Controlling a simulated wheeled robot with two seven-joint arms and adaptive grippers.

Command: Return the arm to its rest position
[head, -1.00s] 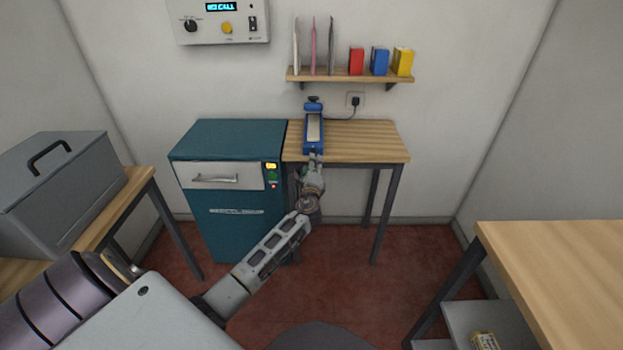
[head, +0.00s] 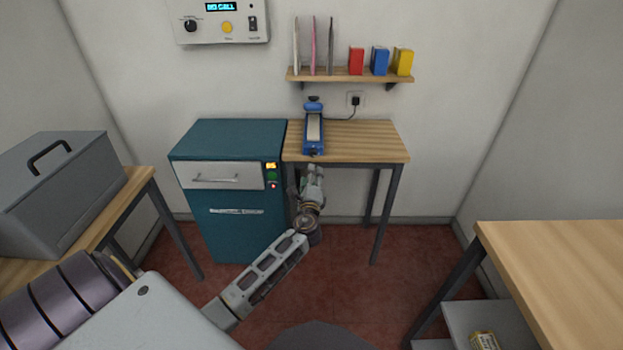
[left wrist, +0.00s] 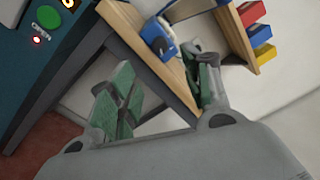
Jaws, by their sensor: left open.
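My left gripper (head: 314,172) is in front of the small wooden table (head: 365,142), a little below its front edge in the head view. The left wrist view shows its two green-padded fingers spread apart (left wrist: 160,95) with nothing between them. A blue device with a pale top strip (head: 313,130) stands on the table's left part, just beyond the gripper and apart from it. The device also shows partly in the left wrist view (left wrist: 158,36). My right gripper is in neither view.
A teal cabinet (head: 235,235) stands left of the table. A wall shelf (head: 345,76) holds several thin upright items and coloured boxes. A grey lidded box (head: 60,195) sits on a left bench. A wooden counter (head: 560,265) is at right. Red floor between is open.

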